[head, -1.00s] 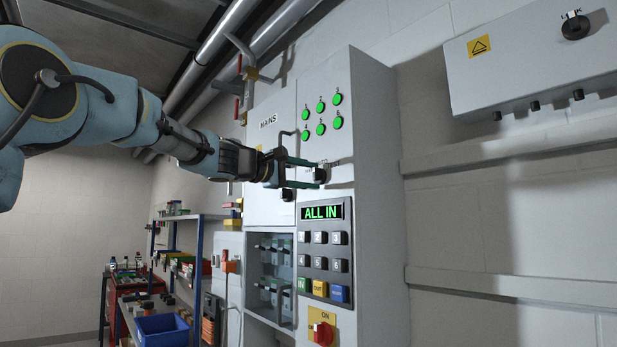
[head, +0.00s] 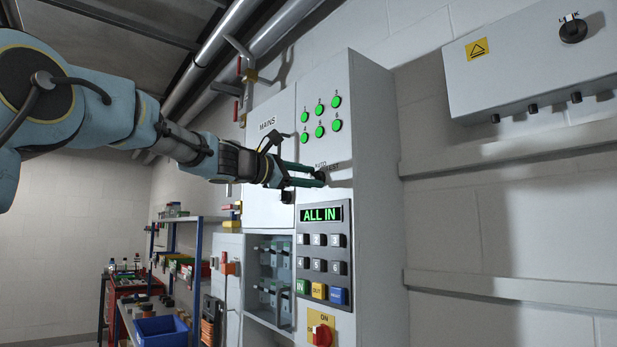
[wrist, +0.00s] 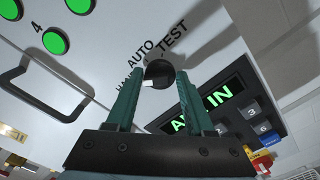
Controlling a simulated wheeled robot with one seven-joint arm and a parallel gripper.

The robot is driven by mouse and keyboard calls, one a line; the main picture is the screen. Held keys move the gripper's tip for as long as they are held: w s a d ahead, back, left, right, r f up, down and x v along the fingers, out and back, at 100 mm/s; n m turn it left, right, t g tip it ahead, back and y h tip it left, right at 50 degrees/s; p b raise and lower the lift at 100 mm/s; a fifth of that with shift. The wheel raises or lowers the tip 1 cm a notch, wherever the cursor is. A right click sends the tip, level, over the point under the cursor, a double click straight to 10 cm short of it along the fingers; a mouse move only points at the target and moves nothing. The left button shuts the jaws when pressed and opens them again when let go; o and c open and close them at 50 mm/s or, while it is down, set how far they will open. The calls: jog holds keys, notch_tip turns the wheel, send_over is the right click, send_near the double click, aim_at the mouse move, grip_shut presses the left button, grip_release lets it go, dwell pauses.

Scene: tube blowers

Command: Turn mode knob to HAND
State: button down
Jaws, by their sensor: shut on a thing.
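The black round mode knob (wrist: 158,73) sits on the grey cabinet front, between the two green fingers of my gripper (wrist: 158,82) in the wrist view. The fingers are shut on it. AUTO and TEST are readable around its upper side; the label at left, near the left finger, is partly hidden. A small pale mark shows at the knob's lower left; I cannot tell for sure which label the pointer faces. In the head view my gripper (head: 318,178) reaches the panel from the left, and its fingers largely cover the knob.
Green lamps (head: 319,131) are above the knob, and the ALL IN display (head: 321,214) with its keypad is below. A door handle (wrist: 40,75) is left of the knob in the wrist view. A red switch (head: 321,335) sits lower down.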

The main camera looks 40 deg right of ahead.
jog(key=shift+w+a+r+n, duration=0.1)
jog(key=shift+w+r+n, duration=0.3)
jog(key=shift+n, duration=0.6)
jog(key=shift+w+f+t, duration=0.1)
jog(key=shift+t, duration=0.2)
jog(key=shift+c, duration=2.4)
grip_release()
jog(key=shift+f, duration=0.1)
jog(key=shift+f, duration=0.2)
jog(key=shift+w+a+b, duration=0.15)
jog(key=shift+a+b, duration=2.25)
jog(key=shift+a, duration=3)
